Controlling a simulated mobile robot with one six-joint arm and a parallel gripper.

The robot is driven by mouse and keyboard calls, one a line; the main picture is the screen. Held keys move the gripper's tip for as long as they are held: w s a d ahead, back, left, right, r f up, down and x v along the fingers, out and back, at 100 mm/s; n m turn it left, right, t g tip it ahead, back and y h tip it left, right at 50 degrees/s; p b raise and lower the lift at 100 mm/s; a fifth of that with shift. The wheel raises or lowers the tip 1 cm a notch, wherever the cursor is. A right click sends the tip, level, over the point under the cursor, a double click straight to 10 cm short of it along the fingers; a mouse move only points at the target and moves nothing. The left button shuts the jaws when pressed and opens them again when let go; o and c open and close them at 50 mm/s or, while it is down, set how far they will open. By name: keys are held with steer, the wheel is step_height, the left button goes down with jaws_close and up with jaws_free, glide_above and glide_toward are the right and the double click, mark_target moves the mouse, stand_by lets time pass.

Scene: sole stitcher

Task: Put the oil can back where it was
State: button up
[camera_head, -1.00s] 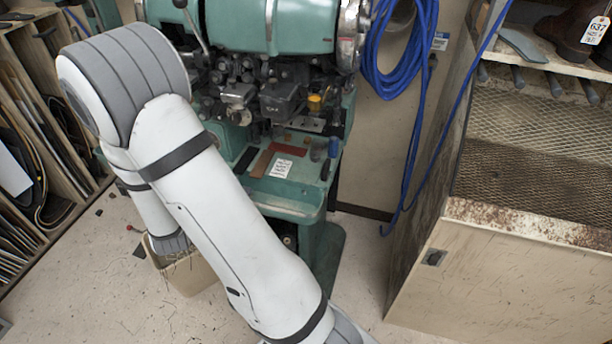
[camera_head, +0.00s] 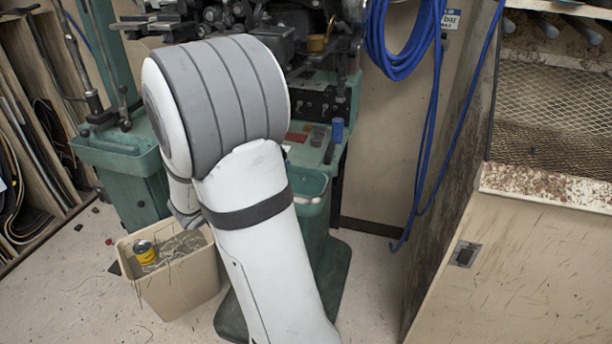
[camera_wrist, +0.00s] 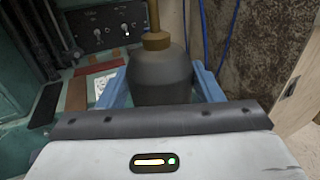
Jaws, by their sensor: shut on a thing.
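The oil can (camera_wrist: 160,75) fills the middle of the wrist view. It has a dark grey rounded body, a brass collar and a brass spout that runs out of the top of the picture. My gripper (camera_wrist: 160,92) is shut on it, with a blue finger on each side of the body. Behind the can is the green shelf (camera_wrist: 25,130) of the stitching machine. Whether the can's base touches anything is hidden. In the head view my own arm hides the gripper and the can.
On the shelf are a white label (camera_wrist: 104,86), a dark strip (camera_wrist: 46,105) and a brown strip (camera_wrist: 77,95). A beige bin (camera_head: 185,290) holding thread and a yellow can (camera_head: 145,252) stands on the floor. Blue hose (camera_head: 405,45) hangs on the wall, left of a rusty-topped cabinet (camera_head: 500,260).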

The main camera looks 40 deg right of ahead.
steer(key=shift+s+d+f+m+g+b, duration=0.2)
steer(key=shift+s+d+f+m+g, duration=0.1)
steer(key=shift+s, duration=0.1)
steer(key=shift+s+d+f+m+g+b, duration=0.15)
steer(key=shift+s+f+m+g+b, duration=0.1)
steer(key=shift+s+g, duration=0.1)
steer(key=shift+d, duration=0.35)
steer(key=b, duration=0.2)
glide_above(303, 159)
steer(key=shift+a+f, duration=0.1)
steer(key=shift+f, duration=0.4)
step_height(303, 159, down, 6)
steer(key=shift+a+r+b, duration=0.1)
steer(key=shift+r+b, duration=0.1)
steer(key=shift+b, duration=0.5)
steer(key=shift+d+f, duration=0.15)
steer(key=shift+d, duration=0.05)
